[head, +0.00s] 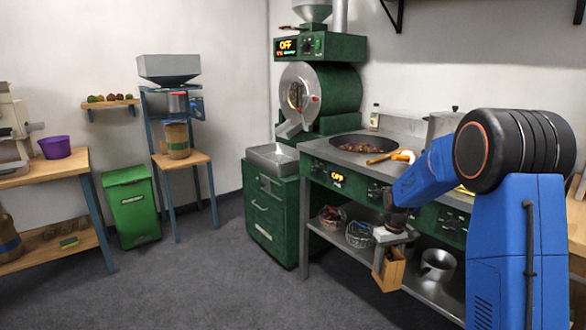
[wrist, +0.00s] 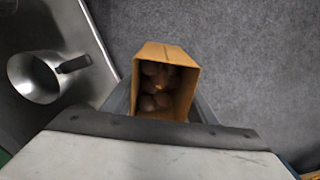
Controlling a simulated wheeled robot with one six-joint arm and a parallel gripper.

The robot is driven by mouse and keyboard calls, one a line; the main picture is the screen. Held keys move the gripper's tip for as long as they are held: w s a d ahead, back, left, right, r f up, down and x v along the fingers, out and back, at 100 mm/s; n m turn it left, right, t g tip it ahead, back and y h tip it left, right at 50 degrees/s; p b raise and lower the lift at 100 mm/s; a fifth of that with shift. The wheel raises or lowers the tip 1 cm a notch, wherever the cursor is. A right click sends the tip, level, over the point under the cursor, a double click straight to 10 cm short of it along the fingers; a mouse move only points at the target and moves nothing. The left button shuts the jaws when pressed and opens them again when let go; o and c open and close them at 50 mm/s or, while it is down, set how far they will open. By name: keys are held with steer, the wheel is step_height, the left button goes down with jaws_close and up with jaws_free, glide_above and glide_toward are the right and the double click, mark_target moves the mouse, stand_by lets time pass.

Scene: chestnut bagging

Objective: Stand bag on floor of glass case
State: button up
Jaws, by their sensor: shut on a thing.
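A brown paper bag (head: 389,272) hangs in my gripper (head: 391,250) beside the front of the green counter, above the lower shelf's edge. In the wrist view the bag (wrist: 164,82) is open at the top, with several chestnuts (wrist: 157,82) inside. My gripper (wrist: 165,108) is shut on the bag, its fingers on either side of it. The bag looks roughly upright and is clear of the grey floor. I cannot make out a glass case in either view.
A metal pot (head: 438,264) stands on the steel lower shelf, near wire baskets (head: 359,234). A pan of chestnuts (head: 357,145) is set in the counter top. The grey floor (head: 260,300) left of the counter is free. A green bin (head: 132,207) stands further left.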

steer(key=w+a+f+m, duration=0.1)
steer(key=w+a+f, duration=0.1)
steer(key=f, duration=0.7)
steer(key=w+a+f+m, duration=0.1)
steer(key=w+a+f, duration=0.2)
steer(key=f, duration=0.6)
steer(key=s+f, duration=0.6)
steer(key=f, duration=0.2)
steer(key=shift+s+d+f, duration=0.25)
steer(key=shift+s+f, duration=0.05)
steer(key=shift+s, duration=0.05)
